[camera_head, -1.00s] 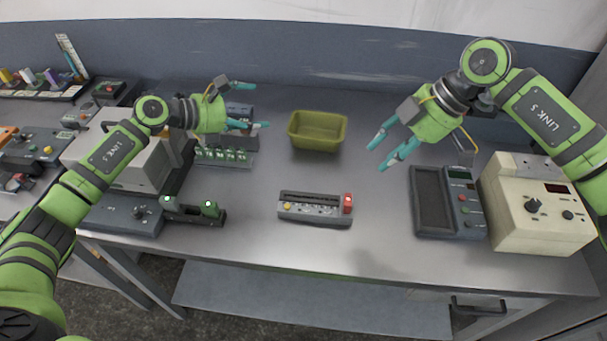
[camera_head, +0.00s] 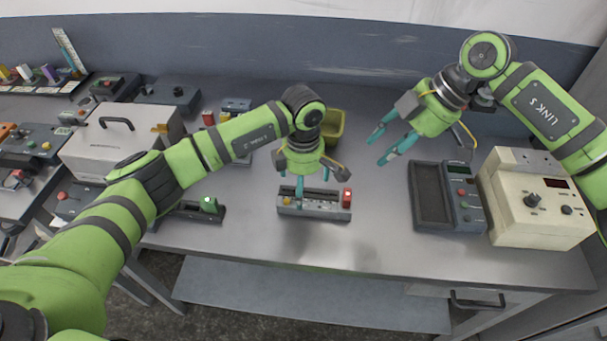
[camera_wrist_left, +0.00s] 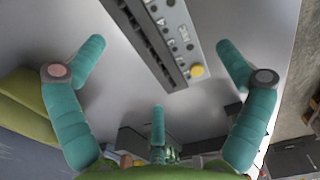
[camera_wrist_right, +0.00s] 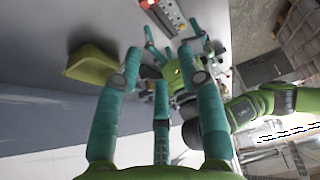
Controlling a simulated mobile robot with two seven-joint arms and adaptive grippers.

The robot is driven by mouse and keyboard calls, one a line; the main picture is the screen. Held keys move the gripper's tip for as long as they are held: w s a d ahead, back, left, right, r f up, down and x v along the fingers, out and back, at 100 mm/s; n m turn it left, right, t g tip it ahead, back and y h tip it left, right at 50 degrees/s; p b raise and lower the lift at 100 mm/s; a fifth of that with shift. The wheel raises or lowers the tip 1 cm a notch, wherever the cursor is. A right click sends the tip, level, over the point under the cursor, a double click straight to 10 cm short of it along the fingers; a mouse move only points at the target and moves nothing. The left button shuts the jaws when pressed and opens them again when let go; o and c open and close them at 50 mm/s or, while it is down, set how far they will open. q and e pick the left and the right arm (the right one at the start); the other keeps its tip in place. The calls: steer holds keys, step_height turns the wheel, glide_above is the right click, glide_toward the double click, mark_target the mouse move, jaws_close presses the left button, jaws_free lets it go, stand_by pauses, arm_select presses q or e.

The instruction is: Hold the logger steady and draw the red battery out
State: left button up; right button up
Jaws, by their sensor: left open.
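The logger (camera_head: 292,208) is a slim grey unit on the bench, with a yellow knob at its left end. The red battery (camera_head: 347,199) stands upright at its right end. My left gripper (camera_head: 305,181) is open above the logger's left and middle part, fingers pointing down, and partly hides it. In the left wrist view the logger (camera_wrist_left: 163,48) lies between the spread fingers; the battery is out of that view. My right gripper (camera_head: 383,148) is open and empty, behind and right of the battery. The right wrist view shows the logger (camera_wrist_right: 168,19) beyond its fingertips.
A yellow-green bin (camera_head: 336,124) stands behind the logger, partly hidden by my left arm. A dark tray with a meter (camera_head: 463,200) and a cream box (camera_head: 540,215) stand at right. A grey case (camera_head: 118,148) is at left. Bench in front of the logger is clear.

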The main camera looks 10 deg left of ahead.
arm_select(q)
steer(key=shift+f, duration=1.95)
